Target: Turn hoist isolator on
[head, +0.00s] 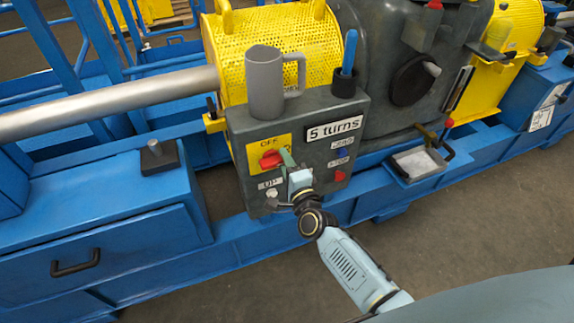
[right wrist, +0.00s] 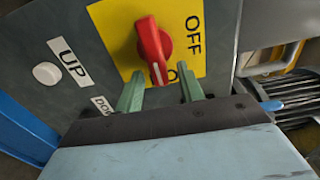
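The hoist isolator is a red rotary knob (right wrist: 153,45) on a yellow plate (right wrist: 108,18) marked OFF. It also shows in the head view (head: 269,160) on the front of the grey control box (head: 240,120). In the right wrist view the knob's white mark points down, away from OFF, toward a second label that is mostly hidden; only a letter like O shows. My left gripper is not in view.
An UP button (right wrist: 47,73) sits beside the plate. A grey mug (head: 264,85) and a blue-handled tool (head: 348,60) stand on the box top. A red button (head: 340,176) is at the box's lower right. A small tray (head: 418,163) lies to the right.

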